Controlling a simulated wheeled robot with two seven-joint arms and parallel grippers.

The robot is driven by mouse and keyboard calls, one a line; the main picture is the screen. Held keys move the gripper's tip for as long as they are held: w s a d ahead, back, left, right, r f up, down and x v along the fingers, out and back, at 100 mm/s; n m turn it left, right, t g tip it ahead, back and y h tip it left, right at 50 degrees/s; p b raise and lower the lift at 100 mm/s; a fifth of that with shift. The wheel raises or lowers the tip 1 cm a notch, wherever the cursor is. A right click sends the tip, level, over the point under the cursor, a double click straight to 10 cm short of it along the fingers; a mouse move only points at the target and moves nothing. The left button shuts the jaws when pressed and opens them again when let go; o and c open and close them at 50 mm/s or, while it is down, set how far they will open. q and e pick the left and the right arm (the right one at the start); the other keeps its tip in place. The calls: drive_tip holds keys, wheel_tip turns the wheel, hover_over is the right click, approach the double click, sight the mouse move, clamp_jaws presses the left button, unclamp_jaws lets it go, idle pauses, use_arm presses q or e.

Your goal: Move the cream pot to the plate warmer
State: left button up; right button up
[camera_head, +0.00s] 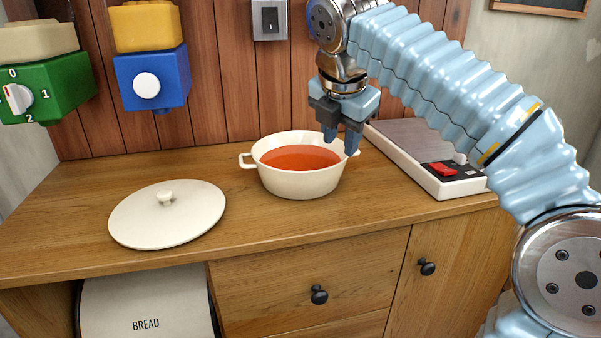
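The cream pot (300,183) stands upright on the wooden counter, filled with orange-red soup, with its lid off. Its left handle shows clearly; its right handle is partly hidden by my gripper. The plate warmer (412,143), a low white box with a grey metal top and a red switch, sits to the right of the pot, partly behind my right arm. My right gripper (341,147) points down at the pot's right rim. Its two fingertips are apart, and I cannot tell whether they touch the pot. My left gripper is out of view.
The cream lid (168,214) lies on the counter (90,180) left of the pot. A green dial box (50,88) and a blue button box (150,80) are at the upper left. A wall switch (270,19) is on the planks. A bread bin (148,305) sits below.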

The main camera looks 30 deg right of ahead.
sight(335, 173)
drive_tip(key=x, duration=0.4)
drive_tip(key=shift+w+f+b, duration=0.1)
drive_tip(key=shift+f+b, duration=0.15)
drive_tip(key=shift+b, duration=0.1)
drive_tip(key=x, duration=0.1)
drive_tip(key=b+x, duration=0.1)
drive_tip(key=x, duration=0.1)
drive_tip(key=a+x, duration=0.1)
drive_tip(key=x, duration=0.1)
drive_tip(key=shift+f, duration=0.45)
clamp_jaws()
idle(0.4)
drive_tip(key=shift+r, duration=0.15)
